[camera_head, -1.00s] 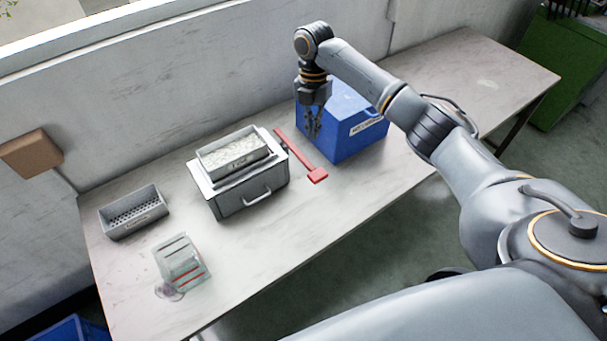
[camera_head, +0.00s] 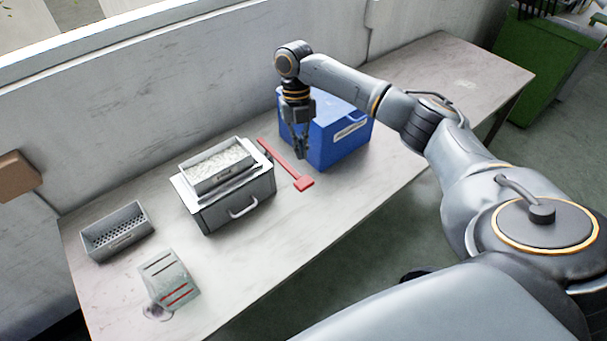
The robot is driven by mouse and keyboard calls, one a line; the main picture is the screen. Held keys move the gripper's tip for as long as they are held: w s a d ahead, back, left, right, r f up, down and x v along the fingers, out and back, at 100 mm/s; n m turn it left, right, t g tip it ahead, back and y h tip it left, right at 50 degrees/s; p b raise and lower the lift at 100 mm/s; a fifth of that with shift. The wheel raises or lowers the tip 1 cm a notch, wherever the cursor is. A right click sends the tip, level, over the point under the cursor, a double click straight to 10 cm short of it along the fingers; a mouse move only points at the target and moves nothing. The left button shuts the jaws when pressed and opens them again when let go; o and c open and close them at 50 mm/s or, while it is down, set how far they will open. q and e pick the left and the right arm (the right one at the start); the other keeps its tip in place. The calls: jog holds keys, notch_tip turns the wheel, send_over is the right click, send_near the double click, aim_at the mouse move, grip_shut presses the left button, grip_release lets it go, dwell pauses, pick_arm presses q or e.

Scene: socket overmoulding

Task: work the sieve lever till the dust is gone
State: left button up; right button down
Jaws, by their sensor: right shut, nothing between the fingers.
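The sieve (camera_head: 216,172) is a grey tray of pale granules on top of a grey metal box (camera_head: 238,207) with a front handle. The red lever (camera_head: 284,163) runs along the right side of the box and ends in a flat red paddle (camera_head: 304,184) near the table's front. My right gripper (camera_head: 302,155) points down just above and right of the lever, in front of the blue box; it is shut and empty. I cannot tell whether it touches the lever. Dust among the granules is too small to make out. My left gripper is not in view.
A blue box (camera_head: 340,143) with a label stands right behind my right gripper. A perforated grey tray (camera_head: 118,230) and a clear container with red lines (camera_head: 170,279) stand at the table's left. The table (camera_head: 420,75) is clear at the far right.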

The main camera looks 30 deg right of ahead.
aim_at(303, 180)
jog(key=shift+b+x, duration=2.45)
jog(key=shift+x, duration=0.85)
